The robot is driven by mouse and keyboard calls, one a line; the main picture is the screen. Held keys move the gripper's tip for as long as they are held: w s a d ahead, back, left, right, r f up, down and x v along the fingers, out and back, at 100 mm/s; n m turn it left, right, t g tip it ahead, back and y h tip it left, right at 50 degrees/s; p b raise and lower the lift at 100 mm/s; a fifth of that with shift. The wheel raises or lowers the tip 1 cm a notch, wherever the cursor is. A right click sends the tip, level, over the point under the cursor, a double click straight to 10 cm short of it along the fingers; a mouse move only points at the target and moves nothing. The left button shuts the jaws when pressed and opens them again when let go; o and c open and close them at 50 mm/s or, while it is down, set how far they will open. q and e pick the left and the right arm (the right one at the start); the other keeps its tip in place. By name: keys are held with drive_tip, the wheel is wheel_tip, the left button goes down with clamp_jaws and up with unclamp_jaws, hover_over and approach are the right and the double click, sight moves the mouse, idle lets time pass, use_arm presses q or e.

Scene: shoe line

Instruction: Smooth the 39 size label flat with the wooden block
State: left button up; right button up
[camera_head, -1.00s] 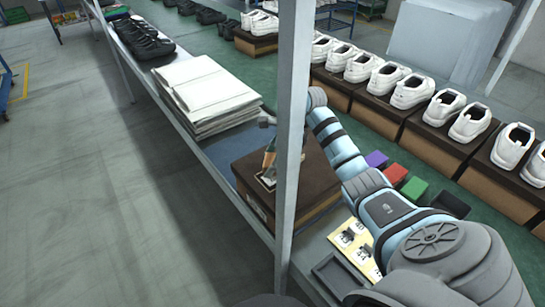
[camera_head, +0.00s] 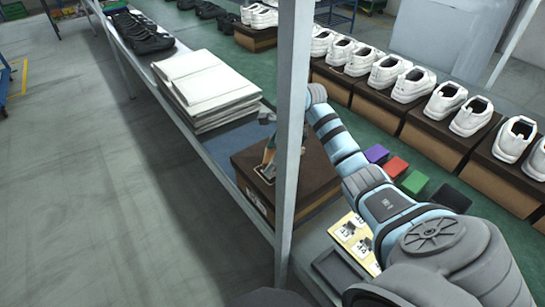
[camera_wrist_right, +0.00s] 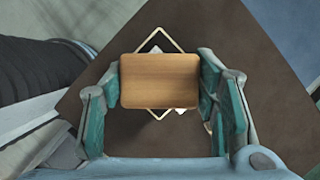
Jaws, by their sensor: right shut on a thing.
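The wooden block (camera_wrist_right: 160,80) is between the fingers of my right gripper (camera_wrist_right: 163,85) in the right wrist view, and the gripper is shut on it. Below the block lies a label (camera_wrist_right: 182,110) on the dark brown lid of a shoe box (camera_wrist_right: 220,40). The block covers most of the label, so its number cannot be read. I cannot tell whether the block touches the label. In the head view my right gripper (camera_head: 268,160) is over the shoe box (camera_head: 320,180), partly behind a grey post. My left gripper is not in view.
A grey post (camera_head: 292,120) stands in front of the box. A stack of white paper (camera_head: 205,85) lies behind it. The label sheet (camera_head: 352,240) and a dark tray (camera_head: 335,272) lie at the near right. Coloured blocks (camera_head: 396,167) and rows of white shoes (camera_head: 412,84) stand beyond my right arm.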

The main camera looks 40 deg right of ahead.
drive_tip(key=shift+f+b, duration=0.55)
drive_tip(key=shift+f, duration=0.15)
